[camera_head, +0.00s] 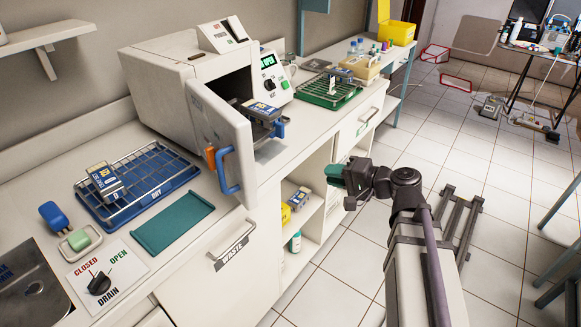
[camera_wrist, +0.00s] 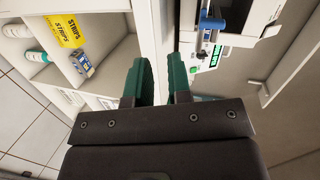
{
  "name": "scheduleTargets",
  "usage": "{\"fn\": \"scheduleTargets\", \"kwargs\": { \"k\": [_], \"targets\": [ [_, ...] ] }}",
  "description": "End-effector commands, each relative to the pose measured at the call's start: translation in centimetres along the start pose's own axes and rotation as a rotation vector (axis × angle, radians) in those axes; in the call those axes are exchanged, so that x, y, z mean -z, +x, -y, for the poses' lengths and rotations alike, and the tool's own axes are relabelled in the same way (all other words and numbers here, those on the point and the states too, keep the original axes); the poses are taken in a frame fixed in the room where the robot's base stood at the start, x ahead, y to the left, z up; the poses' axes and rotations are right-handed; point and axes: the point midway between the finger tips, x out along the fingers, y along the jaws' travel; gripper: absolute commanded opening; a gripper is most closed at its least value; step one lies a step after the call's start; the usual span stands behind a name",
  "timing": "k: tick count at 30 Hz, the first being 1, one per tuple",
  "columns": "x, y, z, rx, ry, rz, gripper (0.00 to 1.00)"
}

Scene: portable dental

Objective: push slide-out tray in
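The slide-out tray (camera_head: 251,124) sticks out of the white sterilizer's open chamber, with a blue-and-white pack (camera_head: 262,110) on it and a blue handle (camera_head: 280,128) at its front end. The blue handle also shows near the top of the wrist view (camera_wrist: 211,21). My gripper (camera_head: 336,176) has green fingers and is apart from the tray, to its right and lower, out in front of the counter. In the wrist view the two fingers (camera_wrist: 160,72) stand apart with a narrow empty gap between them.
The sterilizer door (camera_head: 222,140) hangs open on the tray's left, with a blue-and-orange handle. A blue rack (camera_head: 188,178) stands left on the counter, a green rack (camera_head: 322,98) right. Below, an open shelf holds a yellow strips box (camera_wrist: 66,30) and bottles.

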Motion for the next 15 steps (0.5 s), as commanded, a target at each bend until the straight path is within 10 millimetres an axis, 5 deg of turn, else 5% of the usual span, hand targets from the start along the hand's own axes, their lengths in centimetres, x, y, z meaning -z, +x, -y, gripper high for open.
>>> {"fn": "scheduleTargets", "kwargs": {
  "k": [4,10,15],
  "targets": [
    [1.8,-0.6,4.5,0.228,0.092,-0.086,0.04],
    [2.3,-0.5,5.0,0.257,0.108,-0.109,0.0],
    [2.6,1.4,5.5,0.256,0.107,-0.105,0.0]
  ]
}}
